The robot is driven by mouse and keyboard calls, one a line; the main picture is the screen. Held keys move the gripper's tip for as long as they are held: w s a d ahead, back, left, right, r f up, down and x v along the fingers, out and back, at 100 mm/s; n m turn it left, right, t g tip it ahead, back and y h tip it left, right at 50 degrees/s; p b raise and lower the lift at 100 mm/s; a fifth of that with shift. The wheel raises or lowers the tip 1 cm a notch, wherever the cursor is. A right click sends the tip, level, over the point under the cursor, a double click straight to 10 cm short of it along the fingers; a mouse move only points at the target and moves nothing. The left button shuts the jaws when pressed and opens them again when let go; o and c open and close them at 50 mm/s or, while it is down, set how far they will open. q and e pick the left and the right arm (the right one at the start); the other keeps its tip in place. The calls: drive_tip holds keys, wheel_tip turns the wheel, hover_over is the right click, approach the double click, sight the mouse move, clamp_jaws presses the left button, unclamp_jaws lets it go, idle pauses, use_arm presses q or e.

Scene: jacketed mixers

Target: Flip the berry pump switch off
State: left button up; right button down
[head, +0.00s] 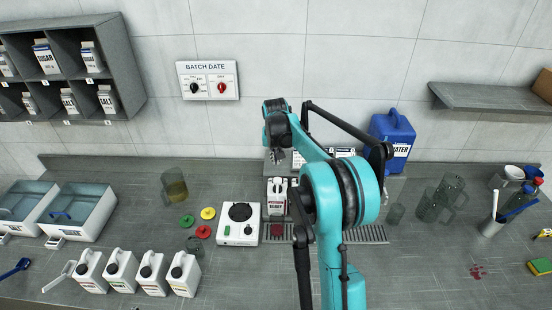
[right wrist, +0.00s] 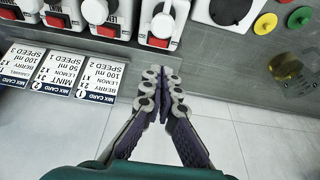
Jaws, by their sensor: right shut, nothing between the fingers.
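A row of white syrup units with red parts stands at the back of the counter. The unit (head: 277,195) beside the mixer also shows in the right wrist view (right wrist: 163,20), with a red part (right wrist: 160,42) on its near side. Its label is too small to read surely, so I cannot confirm it is the berry pump or tell its switch position. My right gripper (right wrist: 168,78) is shut and empty, its fingertips just short of that unit in the wrist view. In the head view my arm hides most of the row. My left gripper is out of view.
A white mixer (head: 239,224), coloured discs (head: 208,213) and a glass with amber liquid (head: 174,186) stand to the left. A blue water jug (head: 392,137) stands to the right. Several white jugs (head: 121,270) line the front left.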

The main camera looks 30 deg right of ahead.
drive_tip(key=x, duration=0.2)
drive_tip(key=b+x, duration=0.1)
drive_tip(key=x, duration=0.5)
drive_tip(key=shift+s+a+f, duration=0.1)
drive_tip(key=shift+s+f, duration=0.1)
drive_tip(key=shift+s, duration=0.05)
drive_tip(key=shift+f, duration=0.65)
drive_tip(key=shift+w+a+f+b, duration=0.1)
drive_tip(key=shift+a+f+b, duration=0.15)
drive_tip(key=shift+f+b, duration=0.35)
drive_tip(key=shift+r, duration=0.25)
drive_tip(key=shift+d, duration=0.1)
